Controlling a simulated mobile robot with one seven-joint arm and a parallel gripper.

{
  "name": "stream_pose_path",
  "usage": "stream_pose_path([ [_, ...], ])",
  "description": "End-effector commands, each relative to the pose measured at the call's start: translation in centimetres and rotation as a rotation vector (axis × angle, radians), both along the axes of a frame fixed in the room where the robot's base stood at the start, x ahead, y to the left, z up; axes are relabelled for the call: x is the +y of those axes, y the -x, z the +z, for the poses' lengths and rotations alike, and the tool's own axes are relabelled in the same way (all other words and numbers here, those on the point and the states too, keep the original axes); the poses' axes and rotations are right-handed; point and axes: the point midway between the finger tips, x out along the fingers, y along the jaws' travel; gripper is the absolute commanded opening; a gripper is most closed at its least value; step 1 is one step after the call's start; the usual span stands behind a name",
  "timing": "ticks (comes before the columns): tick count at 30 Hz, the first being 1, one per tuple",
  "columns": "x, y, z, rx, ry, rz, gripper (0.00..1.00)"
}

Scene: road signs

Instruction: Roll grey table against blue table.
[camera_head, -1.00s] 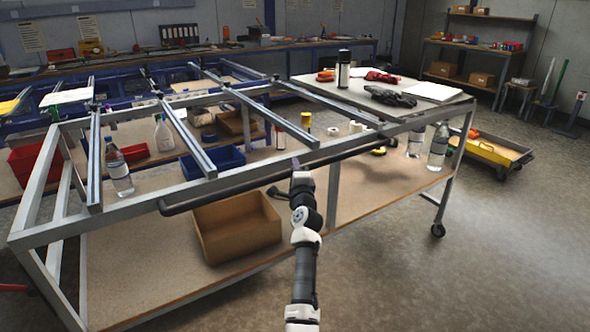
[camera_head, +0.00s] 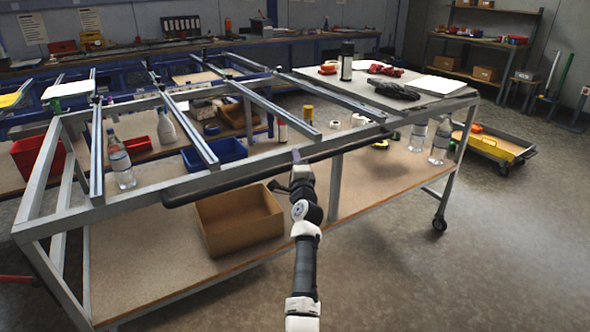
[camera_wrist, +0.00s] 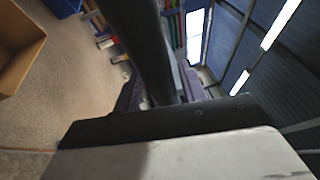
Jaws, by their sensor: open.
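The grey table (camera_head: 330,262) is a grey metal frame on wheels, with a wooden lower shelf, cross rails and a black push bar (camera_head: 240,185) along its near side. The blue table (camera_head: 135,75) has a blue frame and stands behind it, partly hidden by the rails. I cannot tell the gap between the two. My gripper (camera_head: 298,160) is at the black bar, near its middle. In the wrist view the bar (camera_wrist: 140,45) runs between the open purple fingers of my gripper (camera_wrist: 150,98); I cannot tell whether they touch it.
An open cardboard box (camera_head: 240,222) and bottles (camera_head: 120,162) stand on the grey table's lower shelf. Gloves (camera_head: 393,88) and a black can (camera_head: 347,62) are on its top at right. A low trolley (camera_head: 490,145) stands at right. The floor at front right is clear.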

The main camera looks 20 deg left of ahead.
Motion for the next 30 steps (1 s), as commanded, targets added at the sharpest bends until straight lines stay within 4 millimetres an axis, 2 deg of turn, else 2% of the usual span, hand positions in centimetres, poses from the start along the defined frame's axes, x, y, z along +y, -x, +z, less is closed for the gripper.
stream_pose_path([
  [8, -1.6, 2.6, -0.6, -0.001, 0.001, 0.0, 0.41],
  [21, -5.7, 9.9, -2.3, 0.002, 0.003, 0.004, 0.41],
  [30, -6.7, 11.7, -2.6, 0.003, 0.003, 0.005, 0.41],
])
